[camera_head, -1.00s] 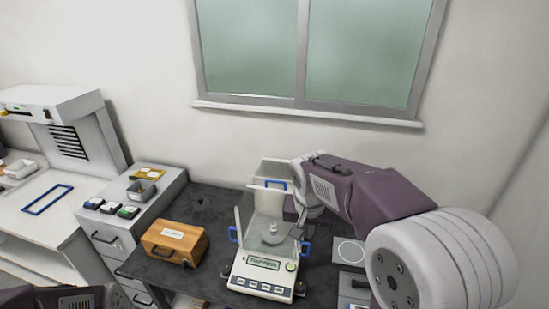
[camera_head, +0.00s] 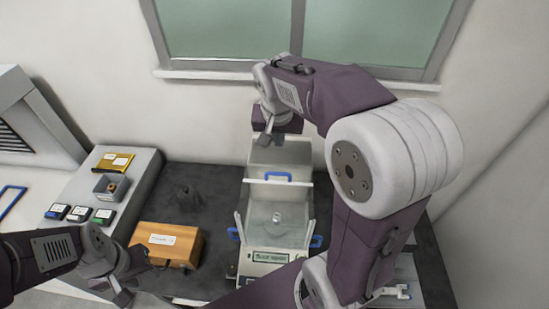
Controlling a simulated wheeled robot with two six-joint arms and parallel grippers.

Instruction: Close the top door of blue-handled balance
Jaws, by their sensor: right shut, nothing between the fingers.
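The blue-handled balance (camera_head: 270,256) stands on the dark bench, with clear walls and a small metal weight (camera_head: 277,218) inside its chamber. Its top door (camera_head: 280,153) shows as a pale panel reaching back behind the chamber, with a blue handle (camera_head: 278,176) at its front bar. The chamber top looks open. Blue side handles show at left and right. My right gripper (camera_head: 267,142) is shut and empty, pointing down over the rear end of the top door; I cannot tell whether it touches. My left gripper (camera_head: 132,280) is low at left, away from the balance; its fingers are unclear.
A wooden box (camera_head: 166,243) stands left of the balance. A grey cabinet (camera_head: 137,178) with small boxes and a yellow packet (camera_head: 114,162) is further left. The wall and window are close behind. My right forearm covers the bench right of the balance.

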